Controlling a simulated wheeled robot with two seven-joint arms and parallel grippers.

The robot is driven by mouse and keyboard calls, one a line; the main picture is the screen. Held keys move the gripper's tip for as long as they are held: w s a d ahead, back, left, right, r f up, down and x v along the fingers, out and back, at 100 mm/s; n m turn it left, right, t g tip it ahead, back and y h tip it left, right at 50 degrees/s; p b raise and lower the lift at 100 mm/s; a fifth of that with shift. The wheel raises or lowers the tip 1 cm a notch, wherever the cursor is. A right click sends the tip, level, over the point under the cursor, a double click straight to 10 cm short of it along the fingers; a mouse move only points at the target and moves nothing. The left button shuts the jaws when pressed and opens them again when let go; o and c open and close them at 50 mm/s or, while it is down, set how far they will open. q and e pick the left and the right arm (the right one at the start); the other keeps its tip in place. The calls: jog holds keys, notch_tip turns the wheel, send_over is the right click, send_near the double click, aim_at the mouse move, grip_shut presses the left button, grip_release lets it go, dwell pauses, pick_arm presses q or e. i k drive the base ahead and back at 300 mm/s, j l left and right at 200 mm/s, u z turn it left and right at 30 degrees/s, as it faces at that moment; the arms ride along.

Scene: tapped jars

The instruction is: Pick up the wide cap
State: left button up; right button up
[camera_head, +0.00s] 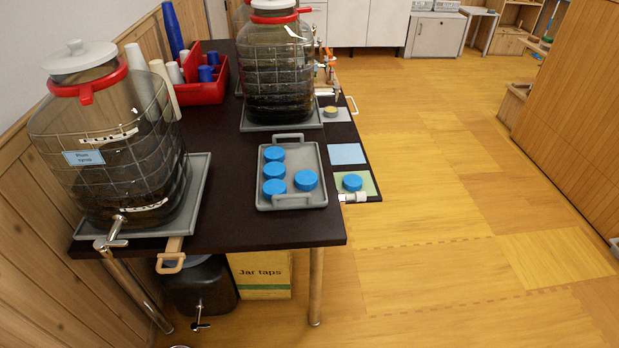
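Several blue round caps lie in a grey tray (319,160) on the dark table: three in a column at its left, the far one (274,153), the middle one (274,170) and the near one (274,187), and one (306,180) at the right. Another blue cap (352,182) lies on a green mat (369,189) at the table's right edge. The caps look alike in size, so I cannot tell which is the wide one. A small yellowish cap (330,111) sits on a grey mat farther back. Neither of my grippers shows.
A large wire-caged jar (105,150) stands at the left on a grey tray; another (278,70) stands behind the caps' tray. A red caddy (203,91) with cups is at the back. The floor to the right is clear.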

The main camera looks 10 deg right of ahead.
aim_at(351, 183)
jog(key=i+l+u, duration=0.2)
jog(key=l, duration=0.15)
jog(key=i+l+u, duration=0.1)
jog(key=l+u, duration=0.35)
jog(key=l, duration=0.3)
jog(key=i+l+u, duration=0.25)
jog(key=l, duration=0.15)
jog(key=k, duration=0.1)
